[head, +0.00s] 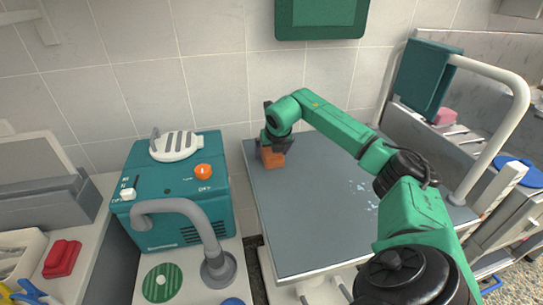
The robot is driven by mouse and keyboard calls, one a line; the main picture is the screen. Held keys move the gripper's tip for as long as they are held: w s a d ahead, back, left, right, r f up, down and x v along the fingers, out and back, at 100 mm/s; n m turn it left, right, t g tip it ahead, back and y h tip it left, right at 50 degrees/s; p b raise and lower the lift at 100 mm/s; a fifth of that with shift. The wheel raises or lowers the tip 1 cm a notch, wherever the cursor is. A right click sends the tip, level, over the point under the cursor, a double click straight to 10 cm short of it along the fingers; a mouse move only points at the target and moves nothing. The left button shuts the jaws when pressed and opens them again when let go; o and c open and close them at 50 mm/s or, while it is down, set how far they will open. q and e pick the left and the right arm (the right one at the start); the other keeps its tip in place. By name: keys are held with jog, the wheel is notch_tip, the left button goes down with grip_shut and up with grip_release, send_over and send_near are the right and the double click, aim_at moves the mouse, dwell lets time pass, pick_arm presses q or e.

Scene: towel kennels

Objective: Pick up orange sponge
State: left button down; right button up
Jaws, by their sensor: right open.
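An orange sponge (272,158) lies on the grey table (299,218) near its far left corner. My right gripper (268,146) is over the sponge, pointing down, with its dark fingers at the sponge's upper part. The gripper is open. The fingers and the wrist hide the top of the sponge, and I cannot tell whether the fingers touch it. My left gripper is not in view.
A teal dryer box (178,190) with a grey hose (204,222) stands left of the table. A tiled wall (200,85) is close behind. A white rail (495,140) bounds the right side. The table's middle is clear apart from small wet-looking spots.

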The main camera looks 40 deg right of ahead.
jog(key=c, duration=1.2)
jog(key=shift+r, duration=0.45)
notch_tip(320, 180, up, 20)
jog(key=p, duration=0.3)
jog(key=shift+f, duration=0.2)
